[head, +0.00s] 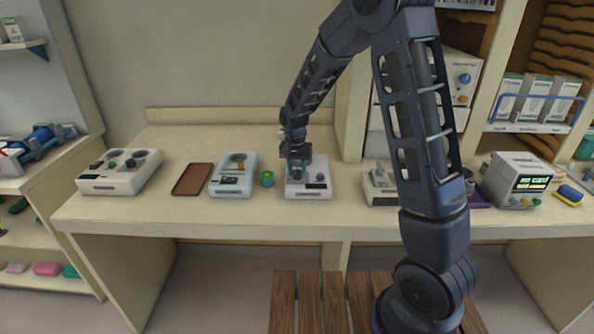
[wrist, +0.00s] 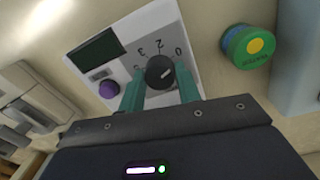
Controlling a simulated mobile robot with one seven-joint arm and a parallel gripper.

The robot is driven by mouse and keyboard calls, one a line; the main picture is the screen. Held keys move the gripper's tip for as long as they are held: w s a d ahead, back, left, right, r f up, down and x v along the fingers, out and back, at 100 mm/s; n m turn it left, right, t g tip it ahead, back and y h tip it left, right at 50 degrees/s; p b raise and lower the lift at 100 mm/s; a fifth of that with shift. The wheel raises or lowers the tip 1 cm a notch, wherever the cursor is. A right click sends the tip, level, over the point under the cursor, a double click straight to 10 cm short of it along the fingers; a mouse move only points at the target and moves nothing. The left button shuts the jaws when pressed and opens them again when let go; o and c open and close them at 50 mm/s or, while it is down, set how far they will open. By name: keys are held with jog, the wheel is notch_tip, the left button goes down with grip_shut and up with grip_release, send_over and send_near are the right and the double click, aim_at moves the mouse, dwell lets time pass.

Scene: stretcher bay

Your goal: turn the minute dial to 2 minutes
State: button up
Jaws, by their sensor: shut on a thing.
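The timer is a white box (head: 308,190) on the counter, below my gripper (head: 298,170) in the head view. A short white mark on the dial points up and right, on the 0 side of the numbers. My gripper's teal fingers (wrist: 161,92) are shut on the dial, one at each side. The fingers hide the dial's lower edge.
A purple button (wrist: 109,89) and a dark display (wrist: 97,47) are on the same face. A green round pot with a yellow top (wrist: 250,45) stands close beside the box. A pale blue device (head: 233,180) and a brown tray (head: 193,180) lie further left.

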aim_at(296, 172)
jog(key=n, duration=0.4)
jog(key=shift+n, duration=0.3)
jog(key=shift+n+t, duration=0.3)
jog(key=shift+n, duration=1.8)
jog(key=o, duration=1)
jog(key=shift+c, duration=0.2)
notch_tip(296, 172, up, 11)
jog(key=shift+s+a, duration=0.15)
jog(key=shift+a, duration=0.05)
